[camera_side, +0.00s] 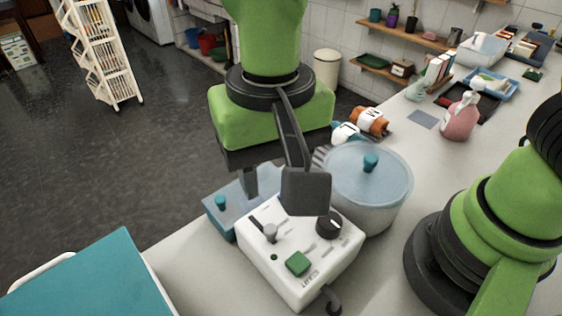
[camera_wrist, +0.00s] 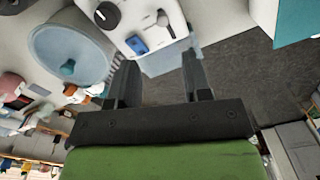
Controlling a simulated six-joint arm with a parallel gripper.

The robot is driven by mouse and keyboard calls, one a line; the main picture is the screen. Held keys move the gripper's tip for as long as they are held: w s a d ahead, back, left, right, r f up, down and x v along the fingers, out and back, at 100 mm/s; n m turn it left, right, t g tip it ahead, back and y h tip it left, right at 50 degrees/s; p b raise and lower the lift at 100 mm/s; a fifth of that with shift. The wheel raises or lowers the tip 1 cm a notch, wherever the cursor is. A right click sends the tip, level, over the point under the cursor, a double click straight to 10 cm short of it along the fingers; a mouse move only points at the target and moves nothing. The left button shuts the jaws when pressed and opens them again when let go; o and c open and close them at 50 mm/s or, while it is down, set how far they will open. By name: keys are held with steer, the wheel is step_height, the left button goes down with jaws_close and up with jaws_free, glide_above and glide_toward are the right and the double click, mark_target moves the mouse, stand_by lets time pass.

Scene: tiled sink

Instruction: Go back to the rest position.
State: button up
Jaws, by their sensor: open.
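My gripper (camera_side: 278,190) is open, with its two dark fingers apart above the rear part of a white control box (camera_side: 290,270) on the counter. In the wrist view my gripper (camera_wrist: 160,66) shows nothing between its fingers. The white box carries a black round knob (camera_side: 329,224), a grey lever (camera_side: 270,232) and a green button (camera_side: 298,263). The wrist view shows a blue part (camera_wrist: 137,45) on the box beyond the fingers. One finger hides part of the box top in the side view.
A pot with a pale blue lid (camera_side: 370,172) stands close right of my gripper. A pink bottle (camera_side: 461,117) and orange-and-white items (camera_side: 371,121) stand farther back. A teal surface (camera_side: 85,280) is at front left.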

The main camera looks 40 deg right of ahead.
steer(key=d+r+t+y, duration=0.2)
steer(key=d+r, duration=0.7)
steer(key=s+d+r+t, duration=0.3)
steer(key=s+d+t, duration=0.2)
steer(key=s+d, duration=0.2)
steer(key=shift+d+r, duration=0.15)
steer(key=shift+d, duration=0.8)
